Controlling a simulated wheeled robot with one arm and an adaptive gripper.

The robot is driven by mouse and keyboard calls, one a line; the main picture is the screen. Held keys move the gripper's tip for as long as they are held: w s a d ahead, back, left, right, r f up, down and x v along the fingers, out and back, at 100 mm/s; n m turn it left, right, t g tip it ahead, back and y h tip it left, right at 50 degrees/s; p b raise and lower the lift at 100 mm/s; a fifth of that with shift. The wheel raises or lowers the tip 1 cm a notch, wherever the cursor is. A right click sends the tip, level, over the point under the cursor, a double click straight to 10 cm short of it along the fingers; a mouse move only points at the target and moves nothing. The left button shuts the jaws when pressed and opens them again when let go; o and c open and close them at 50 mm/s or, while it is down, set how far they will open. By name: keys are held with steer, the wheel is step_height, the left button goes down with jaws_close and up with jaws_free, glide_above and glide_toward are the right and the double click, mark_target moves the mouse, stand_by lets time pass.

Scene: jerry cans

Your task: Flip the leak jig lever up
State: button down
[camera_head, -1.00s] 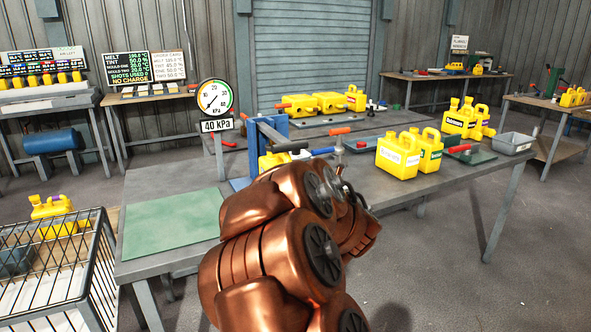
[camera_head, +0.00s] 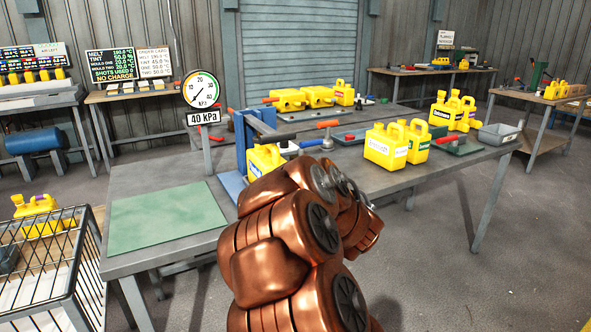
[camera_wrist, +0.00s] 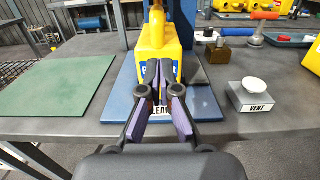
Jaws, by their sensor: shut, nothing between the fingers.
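The leak jig is a blue frame on a blue base plate (camera_wrist: 118,100) at the table's front edge. A yellow jerry can (camera_wrist: 155,50) stands upright in it; the can also shows in the head view (camera_head: 262,160). A dark, roughly level bar (camera_head: 287,133), which looks like the jig lever, reaches right from the blue frame (camera_head: 243,140). I cannot make the lever out clearly in the wrist view. My gripper (camera_wrist: 164,66) is shut and empty, in front of the can, partly covering its label and the jig's front label. My copper arm hides the gripper in the head view.
A pressure gauge (camera_head: 201,88) on a post stands left of the jig, above a "40 kPa" sign. A green mat (camera_head: 165,218) lies on the left. A white VENT button (camera_wrist: 256,86) sits right of the jig. More yellow cans (camera_head: 386,146) stand further right.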

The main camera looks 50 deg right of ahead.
steer(key=w+d+r+p, duration=0.1)
steer(key=w+d+r, duration=0.2)
steer(key=w, duration=0.5)
steer(key=shift+w+r+p, duration=0.25)
steer(key=shift+r+p, duration=0.1)
steer(key=shift+r, duration=0.4)
